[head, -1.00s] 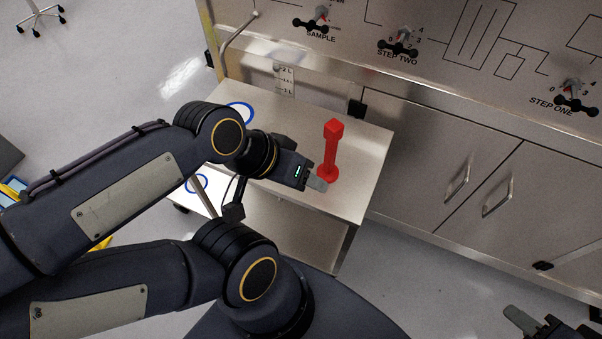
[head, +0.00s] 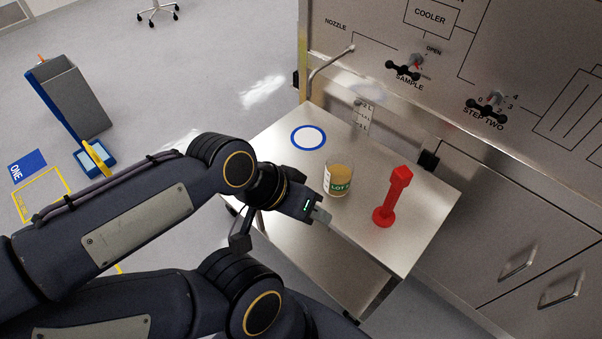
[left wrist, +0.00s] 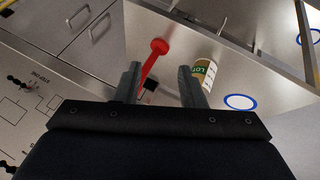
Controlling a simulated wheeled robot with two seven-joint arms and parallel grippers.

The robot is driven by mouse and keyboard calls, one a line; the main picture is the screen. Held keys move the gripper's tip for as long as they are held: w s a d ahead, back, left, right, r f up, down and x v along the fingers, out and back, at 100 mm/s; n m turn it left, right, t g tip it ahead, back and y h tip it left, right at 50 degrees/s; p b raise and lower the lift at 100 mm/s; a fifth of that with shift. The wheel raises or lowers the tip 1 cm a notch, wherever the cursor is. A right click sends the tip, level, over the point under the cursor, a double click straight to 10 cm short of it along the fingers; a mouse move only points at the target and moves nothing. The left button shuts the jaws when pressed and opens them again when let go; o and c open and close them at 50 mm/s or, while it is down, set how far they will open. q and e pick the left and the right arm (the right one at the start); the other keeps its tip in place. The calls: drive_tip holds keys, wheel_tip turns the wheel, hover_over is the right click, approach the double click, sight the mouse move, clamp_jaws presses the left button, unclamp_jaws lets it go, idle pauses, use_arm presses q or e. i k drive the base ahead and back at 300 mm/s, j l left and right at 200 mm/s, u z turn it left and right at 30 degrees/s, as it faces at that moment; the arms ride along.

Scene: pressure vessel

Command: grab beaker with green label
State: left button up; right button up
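The beaker with the green label (head: 338,178) stands upright on the steel cart top. It is clear with yellowish contents, and its label reads "LOT". My left gripper (head: 322,214) is just in front of it in the head view, apart from it as far as I can tell. In the left wrist view the beaker (left wrist: 204,72) shows beyond the right finger, outside the gap. The left gripper (left wrist: 160,80) has its fingers spread with nothing held between them. My right gripper is not in view.
A red post-like tool (head: 392,196) stands on the cart (head: 425,215) right of the beaker. A blue-ringed white circle (head: 308,138) marks the cart top. A nozzle pipe (head: 328,70) and panel valves (head: 412,68) are behind. A grey bin (head: 72,95) stands on the floor at left.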

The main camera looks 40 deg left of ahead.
sight(340, 168)
drive_tip(key=u, duration=1.05)
drive_tip(key=j+u, duration=0.25)
drive_tip(key=j, duration=0.2)
drive_tip(key=k+j+u, duration=0.1)
drive_tip(key=j+u, duration=0.2)
drive_tip(key=j, duration=0.15)
